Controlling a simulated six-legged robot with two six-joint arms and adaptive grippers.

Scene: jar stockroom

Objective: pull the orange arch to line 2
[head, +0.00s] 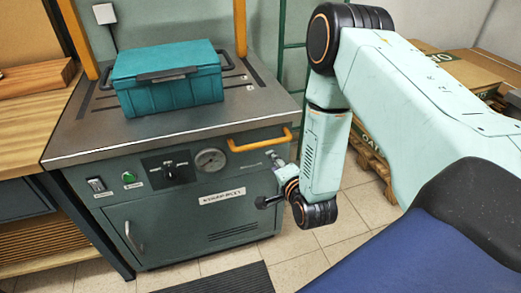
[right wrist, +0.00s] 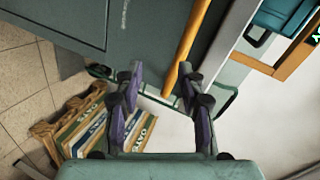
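The orange arch's two posts rise behind the teal case, left (head: 79,42) and right (head: 240,28); its top is out of frame. An orange strip beside the case in the right wrist view (right wrist: 275,66) seems part of it. Dark slots (head: 226,60) with small pale marks run along the worktop; I cannot read which is line 2. My right gripper (head: 265,180) is open and empty before the cabinet front, below the orange front bar (head: 260,139). In the right wrist view its fingers (right wrist: 158,73) are apart, with that bar (right wrist: 190,40) beyond them. My left gripper is not in view.
The teal case (head: 168,80) stands on the grey worktop (head: 130,135) between the posts. The cabinet front has a gauge (head: 210,160), switches and a door handle (head: 134,237). Boxes on a pallet (head: 372,150) stand at right. A wooden bench (head: 35,125) adjoins at left.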

